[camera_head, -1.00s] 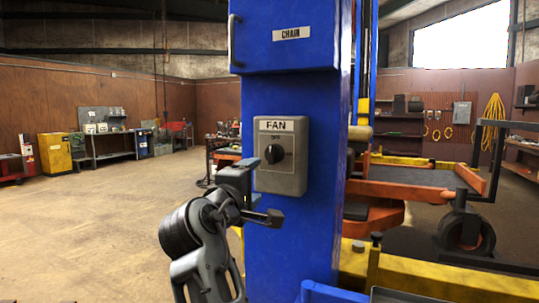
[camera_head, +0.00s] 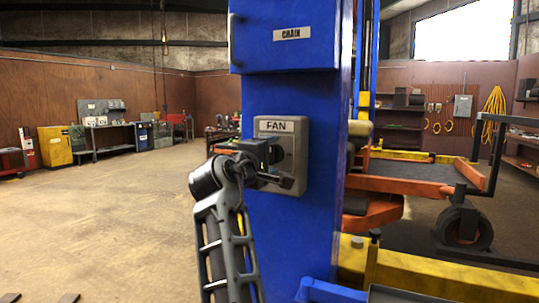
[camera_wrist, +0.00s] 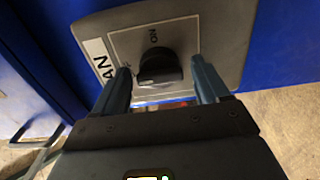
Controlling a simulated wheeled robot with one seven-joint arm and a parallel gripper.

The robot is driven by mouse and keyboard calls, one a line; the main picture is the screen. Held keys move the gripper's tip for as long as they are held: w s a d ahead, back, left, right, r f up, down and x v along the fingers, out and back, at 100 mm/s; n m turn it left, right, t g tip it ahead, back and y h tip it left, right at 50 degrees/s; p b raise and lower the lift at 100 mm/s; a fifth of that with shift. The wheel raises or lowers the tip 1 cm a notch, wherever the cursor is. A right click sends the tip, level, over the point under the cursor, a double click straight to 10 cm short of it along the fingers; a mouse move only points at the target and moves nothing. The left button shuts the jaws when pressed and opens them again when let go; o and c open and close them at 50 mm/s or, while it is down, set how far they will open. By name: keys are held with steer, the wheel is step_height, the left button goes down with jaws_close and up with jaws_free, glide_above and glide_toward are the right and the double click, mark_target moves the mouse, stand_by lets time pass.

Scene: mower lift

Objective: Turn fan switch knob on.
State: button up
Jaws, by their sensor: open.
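The fan switch is a grey box (camera_head: 300,140) labelled FAN on the blue post. In the head view my gripper (camera_head: 276,168) is in front of the box and hides its knob. In the wrist view the black knob (camera_wrist: 159,67) sits on the grey face plate, with ON lettering at its upper side. My gripper (camera_wrist: 163,80) is open, with one finger on each side of the knob. Gaps show between the fingers and the knob, so I see no grip on it.
Yellow and orange lift parts (camera_head: 420,188) stand to the right. Open floor (camera_head: 110,220) lies to the left.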

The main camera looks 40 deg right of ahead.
steer(key=shift+c, duration=0.4)
steer(key=c, duration=0.9)
steer(key=shift+f+m+b, duration=0.15)
steer(key=shift+m+b, duration=0.15)
steer(key=shift+b, duration=0.05)
steer(key=m+b, duration=0.3)
steer(key=shift+d+f+m, duration=0.1)
steer(key=shift+f+m, duration=0.05)
steer(key=shift+m, duration=0.15)
steer(key=shift+m+b, duration=6)
steer(key=shift+m, duration=0.8)
steer(key=shift+r, duration=0.2)
